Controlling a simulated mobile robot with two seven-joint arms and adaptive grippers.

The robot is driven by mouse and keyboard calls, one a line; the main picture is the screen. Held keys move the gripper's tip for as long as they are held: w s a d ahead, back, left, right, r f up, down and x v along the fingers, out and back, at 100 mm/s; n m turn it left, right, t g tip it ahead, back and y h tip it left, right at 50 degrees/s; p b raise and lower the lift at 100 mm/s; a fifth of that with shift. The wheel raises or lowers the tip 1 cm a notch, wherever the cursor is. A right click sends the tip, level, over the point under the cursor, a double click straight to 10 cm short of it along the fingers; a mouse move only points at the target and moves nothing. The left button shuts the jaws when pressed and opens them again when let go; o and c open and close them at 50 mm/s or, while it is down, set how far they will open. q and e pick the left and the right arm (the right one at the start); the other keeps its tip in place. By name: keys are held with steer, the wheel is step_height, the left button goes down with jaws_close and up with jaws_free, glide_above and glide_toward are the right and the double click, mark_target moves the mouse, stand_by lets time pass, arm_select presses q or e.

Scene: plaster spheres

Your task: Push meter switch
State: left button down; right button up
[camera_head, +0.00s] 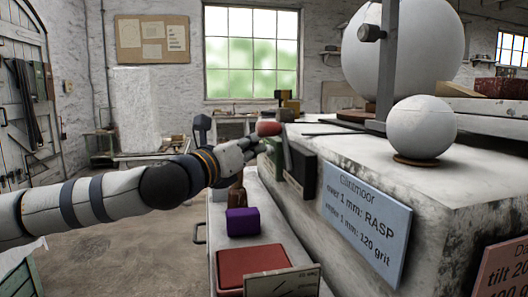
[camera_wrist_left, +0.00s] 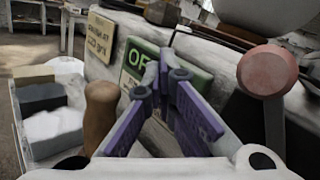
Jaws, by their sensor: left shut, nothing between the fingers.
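My left gripper (camera_head: 254,149) reaches in from the left beside the long plaster-topped bench. In the left wrist view its purple-padded fingers (camera_wrist_left: 166,75) come together at the tips with nothing between them. A dull red round knob (camera_head: 269,128) shows just above the gripper in the head view. In the wrist view this knob (camera_wrist_left: 267,70) is on a grey lever, to the right of the fingertips and apart from them. A green plate (camera_wrist_left: 180,72) with partly hidden lettering, "OF" readable, is behind the fingers on the bench side. I cannot tell which part is the meter switch.
A large sphere (camera_head: 415,60) and a smaller sphere (camera_head: 421,127) stand on the bench (camera_head: 345,142). A blue sign (camera_head: 365,222) hangs on its front. A purple block (camera_head: 243,222) and red box (camera_head: 250,262) sit on the lower shelf. A wooden handle (camera_wrist_left: 100,115) is left of the fingers.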

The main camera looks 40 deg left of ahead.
steer(key=shift+s+f, duration=0.1)
stand_by(0.3)
steer(key=shift+s+f+b, duration=0.2)
steer(key=shift+f+b, duration=0.05)
steer(key=shift+b, duration=0.1)
